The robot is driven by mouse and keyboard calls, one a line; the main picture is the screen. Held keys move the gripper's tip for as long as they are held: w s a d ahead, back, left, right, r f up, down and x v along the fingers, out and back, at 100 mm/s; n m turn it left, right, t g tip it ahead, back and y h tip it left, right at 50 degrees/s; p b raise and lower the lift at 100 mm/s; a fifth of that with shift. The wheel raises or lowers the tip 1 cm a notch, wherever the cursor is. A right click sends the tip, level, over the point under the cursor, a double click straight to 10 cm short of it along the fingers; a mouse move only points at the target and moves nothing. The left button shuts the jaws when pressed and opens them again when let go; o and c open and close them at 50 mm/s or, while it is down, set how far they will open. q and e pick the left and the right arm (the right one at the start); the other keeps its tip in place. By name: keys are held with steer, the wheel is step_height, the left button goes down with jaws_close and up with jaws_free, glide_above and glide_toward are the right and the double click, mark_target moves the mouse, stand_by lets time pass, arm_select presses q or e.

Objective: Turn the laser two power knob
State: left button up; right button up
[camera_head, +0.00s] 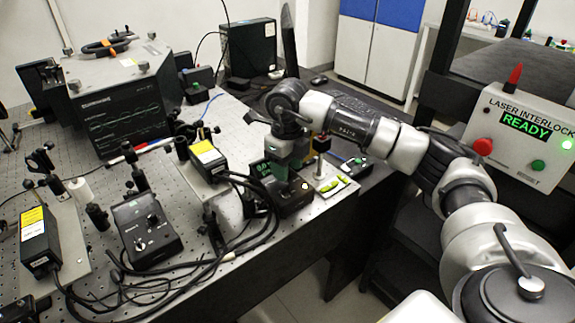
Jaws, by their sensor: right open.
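My right arm reaches in from the right, and its gripper (287,166) points down over a small black control box (292,200) with a green-lit display, near the bench's right edge. The gripper is open and hides much of the box top, so I cannot make out a knob there or whether the fingers touch it. A second black control box (146,232) with small knobs stands to the left, clear of my arm; its label is too small to read surely. A laser head with a yellow label (207,158) sits between the boxes. My left gripper is out of view.
Another laser head (39,240) stands far left. Black cables (225,255) run across the bench front. A small plate with green pieces (330,186) lies just right of the gripper. A large spectrometer (120,100) stands behind. The interlock panel (520,135) at right reads READY.

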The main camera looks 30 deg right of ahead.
steer(key=shift+f, duration=0.2)
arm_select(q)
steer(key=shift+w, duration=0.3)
arm_select(e)
jaws_close()
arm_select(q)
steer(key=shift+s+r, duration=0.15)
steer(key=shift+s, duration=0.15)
arm_select(e)
steer(key=shift+m, duration=2.2)
jaws_free()
steer(key=shift+r, duration=0.15)
